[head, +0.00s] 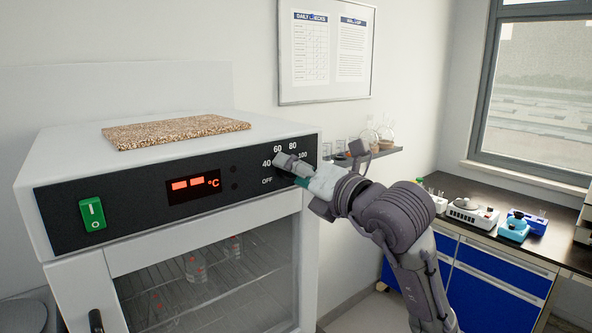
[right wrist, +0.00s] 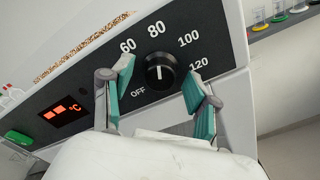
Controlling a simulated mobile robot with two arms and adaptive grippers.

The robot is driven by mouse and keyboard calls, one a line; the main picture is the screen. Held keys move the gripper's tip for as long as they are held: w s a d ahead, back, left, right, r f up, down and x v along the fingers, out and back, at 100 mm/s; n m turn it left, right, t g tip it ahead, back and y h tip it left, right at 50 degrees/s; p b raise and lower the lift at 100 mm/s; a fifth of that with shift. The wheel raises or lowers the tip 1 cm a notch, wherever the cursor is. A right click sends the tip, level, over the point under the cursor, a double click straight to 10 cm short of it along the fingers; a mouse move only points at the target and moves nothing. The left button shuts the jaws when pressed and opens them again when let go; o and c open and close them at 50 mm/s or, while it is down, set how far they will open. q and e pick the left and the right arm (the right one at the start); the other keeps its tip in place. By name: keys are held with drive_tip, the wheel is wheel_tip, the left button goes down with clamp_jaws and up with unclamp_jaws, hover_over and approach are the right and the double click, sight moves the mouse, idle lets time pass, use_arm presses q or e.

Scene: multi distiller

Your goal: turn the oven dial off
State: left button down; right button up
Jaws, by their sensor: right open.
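The oven (head: 70,255) stands at the left in the head view. Its black dial (right wrist: 160,72) shows in the right wrist view, ringed by temperature numbers and the word OFF (right wrist: 138,92). A white mark on the dial stands nearly upright in that picture; which end points I cannot tell. My right gripper (head: 292,170) is at the oven panel and hides the dial in the head view. In the right wrist view my right gripper (right wrist: 161,73) is open, with one teal finger on each side of the dial and gaps between. My left gripper is not in view.
A lit red display (head: 194,184) and a green switch (head: 92,214) sit on the panel. A speckled board (head: 176,131) lies on the oven top. Glassware stands behind the oven's glass door. A dark counter (head: 553,228) with small devices stands at the right.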

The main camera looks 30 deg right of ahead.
drive_tip(key=c, duration=1.1)
drive_tip(key=shift+c, duration=0.2)
